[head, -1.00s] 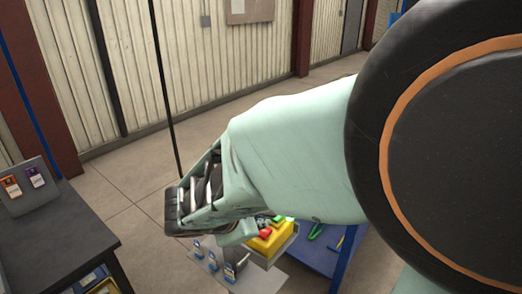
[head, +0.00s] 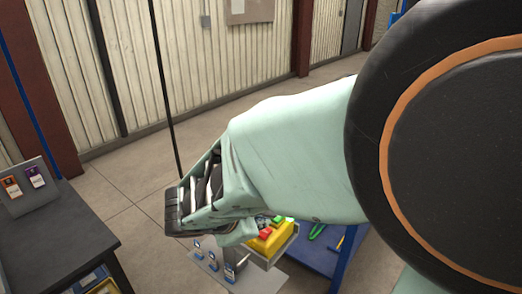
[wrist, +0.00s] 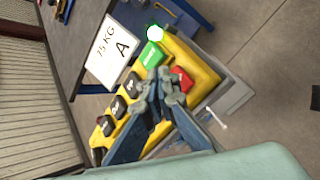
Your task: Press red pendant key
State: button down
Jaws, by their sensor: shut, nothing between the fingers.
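The yellow pendant (wrist: 197,66) lies across the middle of the wrist view, with a green key (wrist: 152,56), a red key (wrist: 183,79) and several black keys (wrist: 119,106) on its face. It also shows in the head view (head: 262,244), where the red key (head: 265,233) is just right of my gripper. My gripper's blue fingers (wrist: 160,84) are together and empty. In the wrist view their tips overlap the pendant between the green and red keys, just left of the red one. I cannot tell whether they touch it.
A white "75 KG A" label (wrist: 114,47) and a bright white-green lamp (wrist: 155,33) are beside the pendant. A dark table (head: 50,235) with an upright panel (head: 27,188) stands at left. A blue bench (head: 318,258) stands right of the pendant. Open floor lies behind.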

aim_at(262, 232)
dwell(0.3)
jog(key=shift+f+b, duration=0.4)
jog(key=shift+b, duration=0.1)
jog(key=shift+f+b, duration=0.45)
jog(key=shift+f, duration=0.05)
dwell(0.4)
dwell(0.4)
jog(key=shift+r+p, duration=0.7)
jog(key=shift+r, duration=0.2)
jog(key=shift+r, duration=0.1)
notch_tip(262, 232, up, 5)
jog(key=p, duration=0.4)
